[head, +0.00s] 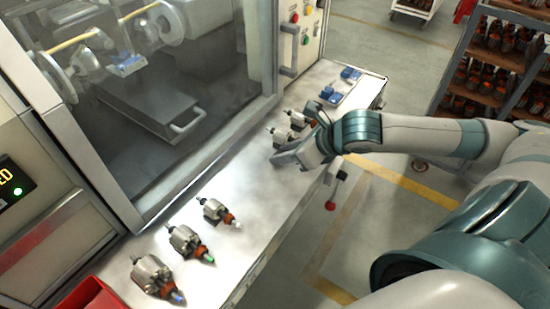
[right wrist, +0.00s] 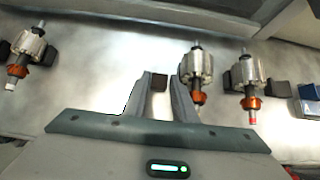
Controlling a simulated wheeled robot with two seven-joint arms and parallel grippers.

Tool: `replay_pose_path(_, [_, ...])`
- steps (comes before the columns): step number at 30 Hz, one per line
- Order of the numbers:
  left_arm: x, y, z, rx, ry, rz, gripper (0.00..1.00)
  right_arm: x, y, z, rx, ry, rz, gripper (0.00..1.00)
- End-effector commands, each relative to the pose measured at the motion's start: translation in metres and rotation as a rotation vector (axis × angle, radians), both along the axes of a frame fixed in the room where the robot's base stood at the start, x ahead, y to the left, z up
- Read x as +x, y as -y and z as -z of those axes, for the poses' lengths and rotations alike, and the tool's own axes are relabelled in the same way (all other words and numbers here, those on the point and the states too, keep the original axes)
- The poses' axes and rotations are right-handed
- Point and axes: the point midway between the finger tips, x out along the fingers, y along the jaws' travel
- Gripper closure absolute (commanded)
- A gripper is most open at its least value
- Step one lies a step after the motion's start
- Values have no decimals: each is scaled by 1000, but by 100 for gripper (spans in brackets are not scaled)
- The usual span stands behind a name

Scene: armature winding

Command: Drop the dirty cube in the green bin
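A small dark brown cube (right wrist: 159,83), which I take for the dirty cube, shows between the two fingertips of my right gripper (right wrist: 160,85) in the right wrist view. The fingers lie close along both its sides and look shut on it. In the head view my right gripper (head: 285,158) is low over the right part of the light worktable (head: 255,185), next to a group of armatures. The cube is hidden there. My left gripper is not in view. No green bin shows; a red bin (head: 92,298) stands at the bottom left.
Blue parts (head: 350,73) lie at the far end. A glazed machine borders the table's left side. A rack (head: 500,60) stands at top right.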

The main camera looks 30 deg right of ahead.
Motion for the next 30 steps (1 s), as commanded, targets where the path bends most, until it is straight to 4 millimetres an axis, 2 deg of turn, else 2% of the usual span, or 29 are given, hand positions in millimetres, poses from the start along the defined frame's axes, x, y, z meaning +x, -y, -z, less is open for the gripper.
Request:
replay_pose_path(3, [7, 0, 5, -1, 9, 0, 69, 1, -1, 5, 0, 1, -4, 75])
replay_pose_path(6, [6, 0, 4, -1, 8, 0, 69, 1, -1, 4, -1, 1, -4, 75])
replay_pose_path(13, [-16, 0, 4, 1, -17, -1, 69, 1, -1, 4, -1, 1, -3, 75])
replay_pose_path(17, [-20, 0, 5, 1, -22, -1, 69, 1, -1, 4, -1, 1, -3, 75])
replay_pose_path(18, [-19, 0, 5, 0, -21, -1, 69, 1, -1, 4, -1, 1, -3, 77])
replay_pose_path(21, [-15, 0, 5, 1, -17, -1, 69, 1, -1, 4, -1, 1, -3, 100])
replay_pose_path(30, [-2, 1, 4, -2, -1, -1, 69, 1, -1, 4, -1, 1, -3, 100])
